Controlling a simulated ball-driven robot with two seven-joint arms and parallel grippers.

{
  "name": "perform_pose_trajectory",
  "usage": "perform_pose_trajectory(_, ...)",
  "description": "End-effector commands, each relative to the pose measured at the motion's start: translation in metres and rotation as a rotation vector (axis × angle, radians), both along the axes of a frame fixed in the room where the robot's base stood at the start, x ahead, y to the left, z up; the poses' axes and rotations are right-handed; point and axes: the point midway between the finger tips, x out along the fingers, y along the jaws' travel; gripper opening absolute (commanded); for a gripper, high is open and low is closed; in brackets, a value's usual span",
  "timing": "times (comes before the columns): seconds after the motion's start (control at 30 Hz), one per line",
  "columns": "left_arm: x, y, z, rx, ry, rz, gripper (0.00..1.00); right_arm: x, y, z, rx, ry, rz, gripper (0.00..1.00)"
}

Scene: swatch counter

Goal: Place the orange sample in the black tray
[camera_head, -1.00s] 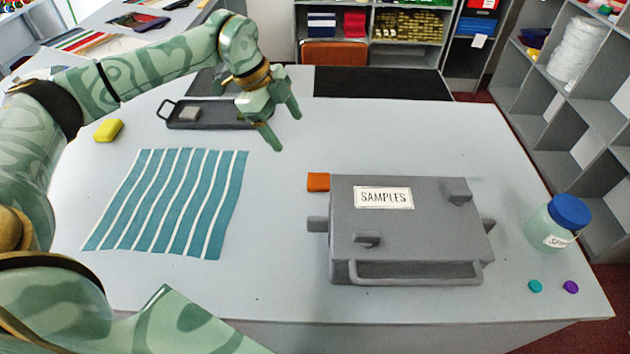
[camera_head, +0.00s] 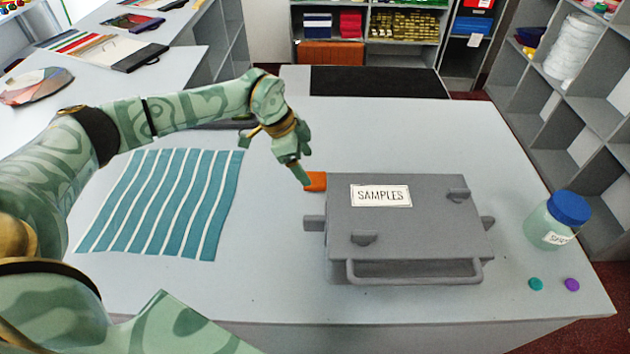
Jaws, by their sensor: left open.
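The orange sample (camera_head: 318,181) lies on the counter against the far left corner of the grey box marked SAMPLES (camera_head: 400,215). My left gripper (camera_head: 304,178) is open, with its fingers pointing down at the left edge of the orange sample. A fingertip overlaps the sample in this view, and I cannot tell whether it touches. The black tray (camera_head: 222,124) is mostly hidden behind my left arm; only a dark strip of its near edge shows. My right gripper is not in view.
A teal and white striped cloth (camera_head: 165,205) lies left of the box. A jar with a blue lid (camera_head: 558,220) stands at the right, with a teal disc (camera_head: 536,284) and a purple disc (camera_head: 571,285) near it. The counter between cloth and box is clear.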

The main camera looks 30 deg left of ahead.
Motion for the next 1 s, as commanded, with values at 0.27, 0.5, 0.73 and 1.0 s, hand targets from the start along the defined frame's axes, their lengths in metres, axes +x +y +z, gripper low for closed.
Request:
perform_pose_trajectory(0.27, 0.005, -0.014, -0.041, -0.001, 0.002, -0.001, 0.75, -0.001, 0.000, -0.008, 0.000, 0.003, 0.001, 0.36)
perform_pose_trajectory(0.5, 0.005, -0.015, -0.042, 0.001, 0.000, 0.000, 0.73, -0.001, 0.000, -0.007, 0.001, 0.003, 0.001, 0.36)
perform_pose_trajectory(0.73, 0.005, -0.015, -0.042, 0.000, 0.000, 0.000, 0.28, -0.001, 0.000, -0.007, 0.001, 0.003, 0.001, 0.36)
perform_pose_trajectory(1.0, 0.006, -0.015, -0.037, 0.000, -0.002, -0.001, 0.24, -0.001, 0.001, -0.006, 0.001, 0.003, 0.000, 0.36)
